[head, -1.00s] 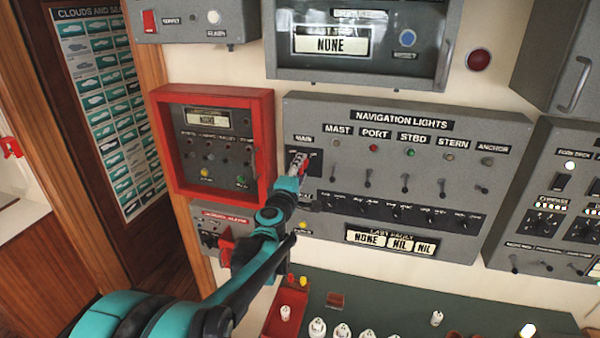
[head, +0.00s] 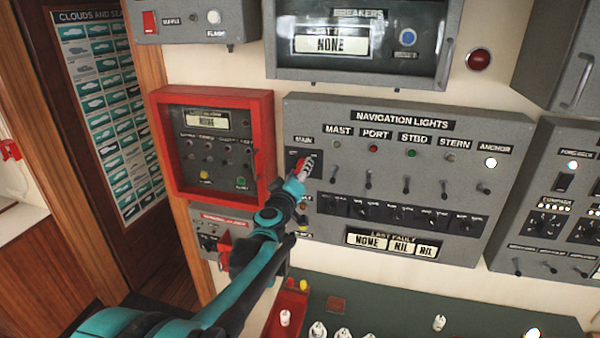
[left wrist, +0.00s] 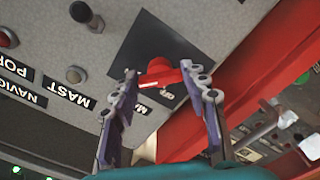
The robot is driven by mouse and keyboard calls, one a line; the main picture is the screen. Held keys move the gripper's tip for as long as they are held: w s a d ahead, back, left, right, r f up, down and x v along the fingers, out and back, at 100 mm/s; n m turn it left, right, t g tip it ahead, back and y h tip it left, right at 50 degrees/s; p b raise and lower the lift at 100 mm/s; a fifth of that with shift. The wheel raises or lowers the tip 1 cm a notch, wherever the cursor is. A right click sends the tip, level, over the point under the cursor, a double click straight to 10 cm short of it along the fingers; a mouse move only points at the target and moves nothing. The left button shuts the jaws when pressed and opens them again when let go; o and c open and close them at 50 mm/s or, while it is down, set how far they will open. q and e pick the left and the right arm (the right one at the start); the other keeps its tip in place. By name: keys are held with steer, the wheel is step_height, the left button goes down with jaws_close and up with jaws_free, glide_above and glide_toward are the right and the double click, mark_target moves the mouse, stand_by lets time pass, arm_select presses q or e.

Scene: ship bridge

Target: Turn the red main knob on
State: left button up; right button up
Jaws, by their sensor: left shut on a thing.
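The red main knob (head: 299,165) is on a dark square plate under the MAIN label, at the left end of the grey NAVIGATION LIGHTS panel (head: 400,145). My left gripper (head: 305,163) reaches it from below left and hides part of it. In the left wrist view the red knob (left wrist: 160,72) is between the two fingertips of my left gripper (left wrist: 159,74). The gripper is shut on the knob. A small label lies beside the knob, too blurred to read surely. The ANCHOR lamp (head: 490,162) glows white. My right gripper is not in view.
A red-framed box (head: 268,130) stands out from the wall just left of the panel, close to my left gripper. A row of small levers (head: 406,185) is to the right. Below is a green counter (head: 380,310) with several small white pieces.

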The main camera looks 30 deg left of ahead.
arm_select(q)
steer(key=shift+f+m, duration=0.1)
steer(key=shift+m, duration=0.2)
steer(key=o, duration=1.2)
steer(key=shift+c, duration=0.2)
steer(key=v, duration=1.2)
